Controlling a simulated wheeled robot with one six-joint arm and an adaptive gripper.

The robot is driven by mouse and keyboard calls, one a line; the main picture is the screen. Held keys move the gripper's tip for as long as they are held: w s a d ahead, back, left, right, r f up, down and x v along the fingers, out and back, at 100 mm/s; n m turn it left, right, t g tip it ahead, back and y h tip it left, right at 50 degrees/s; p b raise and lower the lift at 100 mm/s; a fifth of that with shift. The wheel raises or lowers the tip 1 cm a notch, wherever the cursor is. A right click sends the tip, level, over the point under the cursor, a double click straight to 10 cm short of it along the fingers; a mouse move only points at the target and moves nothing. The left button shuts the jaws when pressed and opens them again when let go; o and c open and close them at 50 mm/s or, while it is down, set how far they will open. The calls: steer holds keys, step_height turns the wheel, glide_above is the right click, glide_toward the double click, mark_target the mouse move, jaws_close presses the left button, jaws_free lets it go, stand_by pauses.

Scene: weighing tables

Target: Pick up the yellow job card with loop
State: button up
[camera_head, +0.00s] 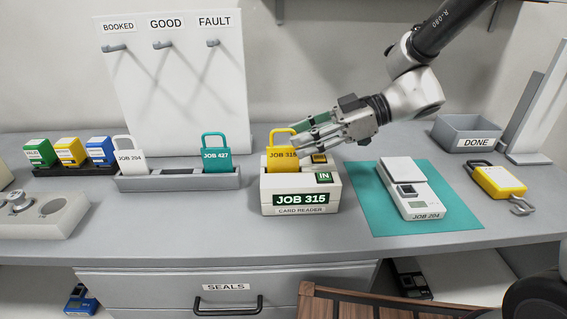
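The yellow job card with loop (283,155), marked JOB 315, stands upright in the slot of the white card reader (300,183). Its loop points up. The reader's front label reads JOB 315, and a small green IN label is on its top right. My gripper (300,135) reaches in from the upper right, with its fingertips at the card's loop and upper edge. The fingers overlap the loop in the picture. I cannot tell whether they touch the card or are closed on it.
A grey rack (180,184) holds the white JOB 204 card (130,157) and teal JOB 427 card (216,157). Right are a scale (409,190) on a teal mat (375,220), a yellow padlock-like device (498,181) and a DONE tray (467,128). A pegboard (170,90) stands behind.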

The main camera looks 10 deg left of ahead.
mark_target(273, 153)
steer(key=x, duration=0.7)
steer(key=shift+a+f, duration=0.1)
steer(key=shift+f, duration=0.4)
jaws_close()
